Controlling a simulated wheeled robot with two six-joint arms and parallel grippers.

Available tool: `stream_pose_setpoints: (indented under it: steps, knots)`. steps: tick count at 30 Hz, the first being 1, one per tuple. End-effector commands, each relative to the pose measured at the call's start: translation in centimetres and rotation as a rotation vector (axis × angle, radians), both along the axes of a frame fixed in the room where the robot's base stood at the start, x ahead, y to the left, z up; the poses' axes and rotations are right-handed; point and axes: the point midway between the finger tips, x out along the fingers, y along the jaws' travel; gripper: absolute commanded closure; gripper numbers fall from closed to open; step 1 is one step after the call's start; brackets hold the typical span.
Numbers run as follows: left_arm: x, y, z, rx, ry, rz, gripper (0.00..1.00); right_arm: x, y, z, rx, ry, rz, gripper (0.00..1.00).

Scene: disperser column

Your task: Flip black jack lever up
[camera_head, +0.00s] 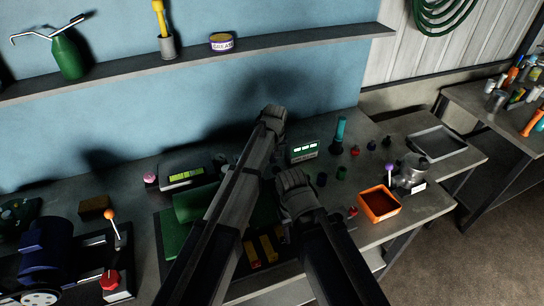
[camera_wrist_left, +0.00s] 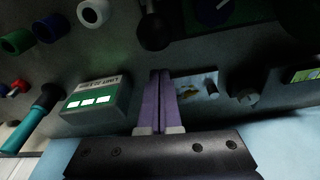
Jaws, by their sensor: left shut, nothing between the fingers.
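A black ball-shaped knob on a short dark stem (camera_wrist_left: 152,32) shows at the top of the left wrist view. It looks like the black jack lever, but its base and full tilt cannot be made out. My left gripper (camera_wrist_left: 160,75) is shut and empty, its purple fingers pressed together. The fingertips lie below the knob in that picture, with a gap showing. In the head view my left gripper (camera_head: 272,115) is over the back of the bench, and the arm hides what is under it. My right gripper (camera_head: 294,187) is nearer the front; its fingers cannot be made out.
A green-and-white display box (camera_head: 302,150) stands right of my left gripper. A teal-handled tool (camera_head: 340,130) and small coloured knobs are beyond it. An orange tray (camera_head: 379,204) is at the front right. A shelf (camera_head: 200,62) runs along the blue wall.

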Motion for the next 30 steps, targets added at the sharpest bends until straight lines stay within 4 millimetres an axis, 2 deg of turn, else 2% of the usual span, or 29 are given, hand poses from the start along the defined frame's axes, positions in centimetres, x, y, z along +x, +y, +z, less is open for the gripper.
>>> stream_pose_setpoints:
  steps: [1,5,30]
  knots:
    - [-1.3,-0.1,0.5,0.000,0.000,-0.001,1.00,0.0,0.0,0.5,0.000,0.000,0.000,0.50]
    - [-2.3,-0.4,0.7,0.000,0.000,-0.001,1.00,0.0,0.0,0.6,0.000,0.000,-0.001,0.50]
    - [-3.0,-0.8,0.9,0.025,-0.054,0.001,1.00,0.0,0.0,0.7,0.000,0.000,-0.002,0.50]
